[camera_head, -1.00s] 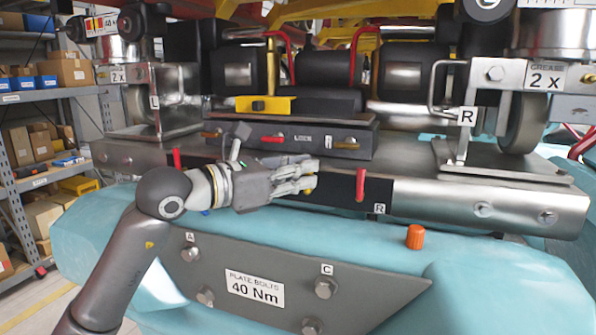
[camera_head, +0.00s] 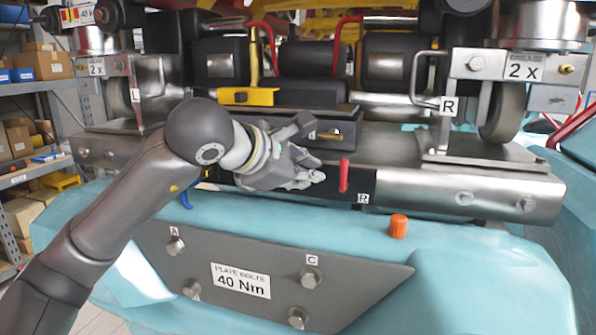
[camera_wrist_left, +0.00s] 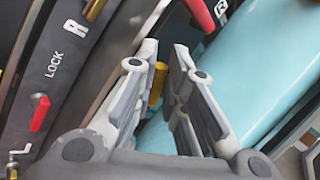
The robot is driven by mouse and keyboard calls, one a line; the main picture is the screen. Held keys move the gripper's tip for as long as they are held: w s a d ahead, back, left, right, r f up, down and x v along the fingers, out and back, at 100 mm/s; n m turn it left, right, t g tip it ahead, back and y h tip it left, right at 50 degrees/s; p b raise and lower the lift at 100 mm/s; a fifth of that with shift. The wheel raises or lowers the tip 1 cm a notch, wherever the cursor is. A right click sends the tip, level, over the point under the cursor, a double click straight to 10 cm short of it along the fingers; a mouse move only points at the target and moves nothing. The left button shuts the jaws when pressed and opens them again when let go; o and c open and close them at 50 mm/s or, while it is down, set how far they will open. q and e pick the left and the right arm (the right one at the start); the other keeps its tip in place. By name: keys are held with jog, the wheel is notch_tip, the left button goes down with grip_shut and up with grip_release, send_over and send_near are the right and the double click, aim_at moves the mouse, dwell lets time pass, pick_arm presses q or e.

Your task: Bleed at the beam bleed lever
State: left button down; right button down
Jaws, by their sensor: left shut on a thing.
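My left gripper (camera_head: 312,178) is at the front face of the steel beam (camera_head: 455,192), a little left of the red lever (camera_head: 343,176) beside the R label. In the left wrist view a small brass-yellow piece (camera_wrist_left: 156,84) sits between the two fingers (camera_wrist_left: 165,95), and the gripper is shut on it. I take this piece for the beam bleed lever, but no label for it is readable. In the head view the hand hides it. The red lever also shows at the top of the left wrist view (camera_wrist_left: 200,14). My right gripper is not in view.
An orange cap (camera_head: 398,226) stands on the turquoise body below the beam. A grey plate with bolts (camera_head: 310,277) is in front. In the left wrist view a red lever (camera_wrist_left: 39,113) is next to the word LOCK. A blue lever (camera_head: 185,199) hangs left below the beam.

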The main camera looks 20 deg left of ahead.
pick_arm(q)
jog(key=shift+d+f+m+y+b, duration=0.4)
jog(key=shift+m+y+b, duration=0.3)
jog(key=shift+m+y, duration=0.15)
jog(key=shift+d+f+m+y+b, duration=0.2)
jog(key=shift+f+m+y+b, duration=0.35)
jog(key=shift+m+y+b, duration=0.5)
jog(key=c, duration=1.8)
grip_release()
jog(key=shift+s, duration=0.1)
jog(key=shift+o, duration=0.2)
